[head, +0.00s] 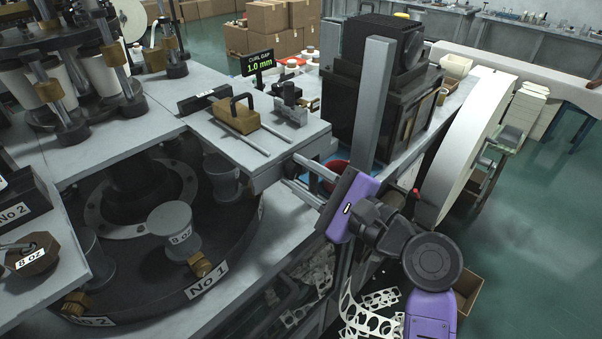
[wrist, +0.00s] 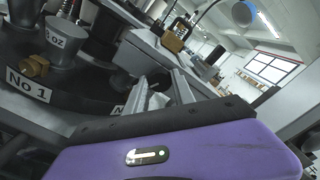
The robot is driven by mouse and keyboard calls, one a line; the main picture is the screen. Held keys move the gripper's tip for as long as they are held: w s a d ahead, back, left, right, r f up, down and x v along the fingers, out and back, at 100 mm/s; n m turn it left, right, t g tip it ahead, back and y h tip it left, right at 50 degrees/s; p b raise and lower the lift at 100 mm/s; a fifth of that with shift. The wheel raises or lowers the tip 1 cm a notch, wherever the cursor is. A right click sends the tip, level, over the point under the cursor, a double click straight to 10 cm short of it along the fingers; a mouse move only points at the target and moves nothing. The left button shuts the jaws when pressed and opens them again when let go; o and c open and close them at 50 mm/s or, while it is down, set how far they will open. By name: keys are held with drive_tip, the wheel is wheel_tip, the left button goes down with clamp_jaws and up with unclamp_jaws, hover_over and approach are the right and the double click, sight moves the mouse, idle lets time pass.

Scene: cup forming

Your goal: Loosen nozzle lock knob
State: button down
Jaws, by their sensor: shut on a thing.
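My gripper (head: 288,168) has a purple body at the right end of the machine. Its two long grey fingers reach left to the side of a grey platform (head: 262,182). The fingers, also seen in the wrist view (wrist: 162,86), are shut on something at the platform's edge. What lies between the tips is hidden, and I cannot make out a nozzle lock knob there. On the platform stands a brass block with a black handle (head: 237,114), with two thin rods beside it. A small metal fixture (head: 290,104) stands at its far right corner.
The round No 1 turntable (head: 228,268) with an 8 OZ form (head: 172,228) lies left of my gripper. A black machine box (head: 368,90) and a grey upright bar (head: 374,100) stand close behind. A white paper roll (head: 462,150) is at right. Punched paper scrap (head: 372,310) lies below.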

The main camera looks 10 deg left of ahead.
drive_tip(key=shift+f+n, duration=0.1)
drive_tip(key=shift+n, duration=0.2)
drive_tip(key=n+b, duration=0.2)
drive_tip(key=n, duration=0.2)
drive_tip(key=shift+d+f+n, duration=0.1)
drive_tip(key=shift+n, duration=0.2)
drive_tip(key=n+b, duration=0.3)
drive_tip(key=n, duration=0.2)
drive_tip(key=n+b, duration=0.4)
drive_tip(key=n, duration=0.2)
drive_tip(key=shift+n, duration=0.3)
drive_tip(key=shift+n+b, duration=1.65)
drive_tip(key=shift+n, duration=0.65)
drive_tip(key=c, duration=1.1)
unclamp_jaws()
drive_tip(key=shift+o, duration=0.2)
drive_tip(key=shift+r, duration=0.2)
